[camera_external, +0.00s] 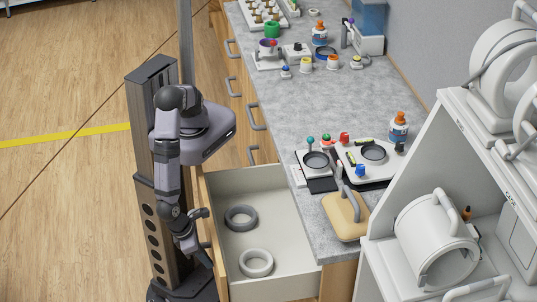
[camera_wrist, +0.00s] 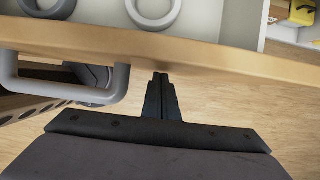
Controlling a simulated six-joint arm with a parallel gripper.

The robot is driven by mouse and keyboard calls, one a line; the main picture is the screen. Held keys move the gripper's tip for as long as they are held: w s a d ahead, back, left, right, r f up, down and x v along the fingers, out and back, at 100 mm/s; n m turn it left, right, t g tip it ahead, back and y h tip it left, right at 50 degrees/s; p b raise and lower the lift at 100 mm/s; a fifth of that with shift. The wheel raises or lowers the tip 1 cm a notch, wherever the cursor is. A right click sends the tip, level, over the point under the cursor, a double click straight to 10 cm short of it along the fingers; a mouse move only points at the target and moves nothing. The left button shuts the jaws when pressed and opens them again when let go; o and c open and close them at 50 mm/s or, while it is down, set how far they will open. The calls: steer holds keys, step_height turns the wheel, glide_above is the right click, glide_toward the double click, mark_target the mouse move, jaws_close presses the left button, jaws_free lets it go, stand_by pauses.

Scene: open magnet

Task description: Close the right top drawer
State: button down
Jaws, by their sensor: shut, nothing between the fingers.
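The open drawer (camera_external: 290,281) sticks out from the counter front in the external view, with a dark grey ring (camera_external: 240,218) and a light grey ring (camera_external: 256,263) inside. My gripper (camera_external: 207,258) is down at the outer side of the drawer front (camera_external: 216,262). In the wrist view, my gripper (camera_wrist: 160,80) is shut and empty, its fingertips close to the wooden drawer front (camera_wrist: 215,60). I cannot tell whether they touch it. The grey drawer handle (camera_wrist: 60,90) is left of the fingers. Both rings show in part beyond the front edge.
The grey counter (camera_external: 290,110) holds several small bottles and dishes and a tan block with a handle (camera_external: 346,216). Other closed drawers with grey handles (camera_external: 252,116) line the front. A white shelf unit (camera_external: 400,190) stands at the right. Wooden floor is free at left.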

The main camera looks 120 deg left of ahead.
steer(key=w+a+p, duration=0.3)
steer(key=w+a, duration=1.8)
steer(key=shift+w+a, duration=0.3)
steer(key=shift+r, duration=0.15)
steer(key=s+d+r+b, duration=0.1)
steer(key=s+d+r, duration=0.5)
steer(key=r, duration=0.3)
steer(key=shift+b, duration=0.4)
